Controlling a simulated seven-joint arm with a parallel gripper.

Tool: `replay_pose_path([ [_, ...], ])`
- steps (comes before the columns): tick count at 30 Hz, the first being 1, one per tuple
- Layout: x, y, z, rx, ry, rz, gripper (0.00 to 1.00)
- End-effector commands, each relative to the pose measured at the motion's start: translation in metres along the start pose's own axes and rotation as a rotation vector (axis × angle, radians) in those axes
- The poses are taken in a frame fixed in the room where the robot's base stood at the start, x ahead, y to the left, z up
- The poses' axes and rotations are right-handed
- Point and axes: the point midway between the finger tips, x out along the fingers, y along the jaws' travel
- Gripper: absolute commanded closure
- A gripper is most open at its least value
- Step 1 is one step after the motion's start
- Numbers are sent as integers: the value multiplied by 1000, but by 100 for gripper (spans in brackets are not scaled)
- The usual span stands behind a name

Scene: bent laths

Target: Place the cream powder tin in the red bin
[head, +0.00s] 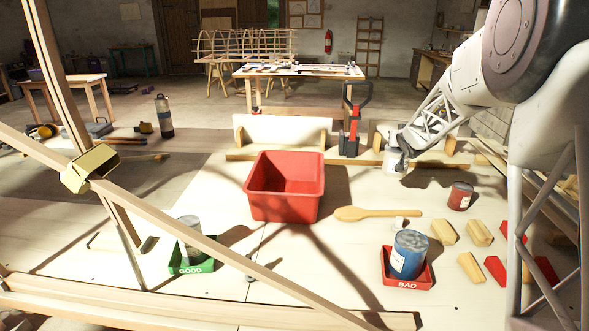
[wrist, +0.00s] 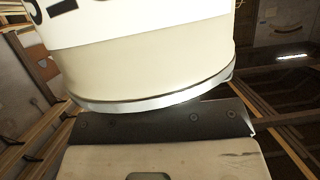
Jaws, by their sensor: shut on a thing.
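The cream powder tin (wrist: 155,75) fills the upper part of the wrist view, with a white label band and a metal rim. In the head view it is small (head: 395,160) and hangs below my gripper (head: 402,145). My gripper is shut on the tin, to the right of the red bin and further back. The red bin (head: 282,207) stands open in the middle of the table, and the part of its inside that shows is empty.
A green GOOD tray (head: 192,267) holds a grey tin (head: 188,240). A red BAD tray (head: 405,282) holds a blue tin (head: 409,255).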

Motion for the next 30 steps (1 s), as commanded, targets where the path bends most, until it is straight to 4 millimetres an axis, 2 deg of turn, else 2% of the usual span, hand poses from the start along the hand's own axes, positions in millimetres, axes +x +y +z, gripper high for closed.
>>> replay_pose_path([
  [1,-4,0,-11,-2,3,1,100],
  [6,-17,-1,-41,-3,4,-1,100],
  [14,-10,-57,-44,-49,3,-115,100],
  [17,-9,-87,-48,-75,4,-177,100],
  [23,-12,-161,-50,-139,5,-335,100],
  [30,-25,-250,-47,-217,7,-532,100],
])
